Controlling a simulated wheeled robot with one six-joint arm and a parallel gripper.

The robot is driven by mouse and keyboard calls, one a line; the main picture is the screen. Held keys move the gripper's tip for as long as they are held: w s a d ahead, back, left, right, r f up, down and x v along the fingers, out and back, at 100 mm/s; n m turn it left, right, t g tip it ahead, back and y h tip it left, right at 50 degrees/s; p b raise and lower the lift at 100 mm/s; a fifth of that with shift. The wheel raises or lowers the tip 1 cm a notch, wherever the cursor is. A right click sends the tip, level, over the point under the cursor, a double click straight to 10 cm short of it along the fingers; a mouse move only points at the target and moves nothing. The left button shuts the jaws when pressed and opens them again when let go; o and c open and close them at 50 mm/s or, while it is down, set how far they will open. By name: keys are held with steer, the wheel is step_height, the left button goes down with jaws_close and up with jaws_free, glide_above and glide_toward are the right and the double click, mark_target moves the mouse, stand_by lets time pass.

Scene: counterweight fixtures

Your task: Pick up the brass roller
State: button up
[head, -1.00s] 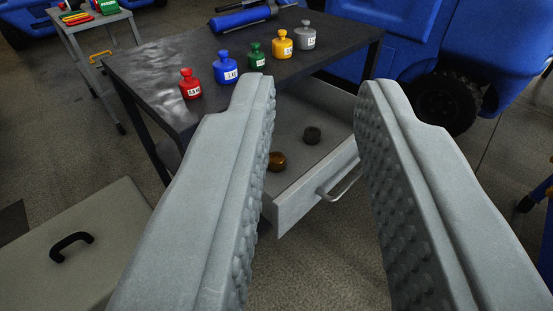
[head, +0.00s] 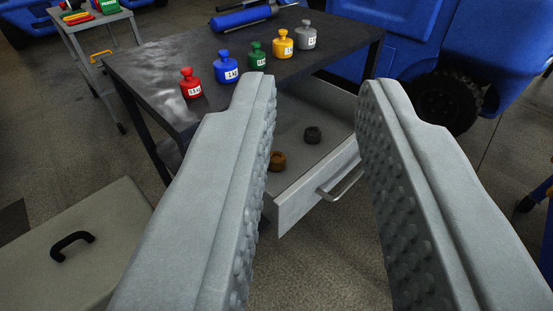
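A small brown-gold roller (head: 278,161), which looks like the brass roller, lies in the open drawer (head: 307,198) under the dark table. Its left side is partly hidden by my left finger. A black roller (head: 312,135) lies farther back in the same drawer. My gripper (head: 315,88) is wide open and empty, its studded fingers reaching in from the bottom of the view. It appears above and in front of the drawer, apart from both rollers.
Red (head: 190,84), blue (head: 226,68), green (head: 257,56), yellow (head: 283,44) and grey (head: 306,36) weights stand on the dark table (head: 150,70). The drawer has a metal handle (head: 341,184). A lidded box (head: 75,250) stands at lower left. A blue vehicle (head: 420,45) is behind.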

steer(key=o, duration=0.6)
steer(key=shift+w, duration=0.2)
steer(key=o, duration=0.3)
steer(key=w+f+g, duration=0.2)
steer(key=w, duration=0.3)
steer(key=w+a+f+g, duration=0.1)
steer(key=w+f+g, duration=0.1)
steer(key=w, duration=0.4)
steer(key=w+f+g, duration=0.2)
steer(key=w+f, duration=0.2)
steer(key=w, duration=0.1)
steer(key=shift+w+a, duration=0.2)
steer(key=shift+w, duration=0.05)
steer(key=n+g, duration=0.1)
steer(key=g, duration=0.6)
glide_above(277, 157)
steer(key=s, duration=0.2)
steer(key=f, duration=2.4)
steer(key=shift+d, duration=0.25)
steer(key=shift+s+a+x, duration=0.15)
steer(key=shift+x, duration=1.2)
steer(key=shift+s+a+x, duration=0.1)
steer(key=shift+s+x, duration=0.05)
steer(key=shift+x, duration=1.15)
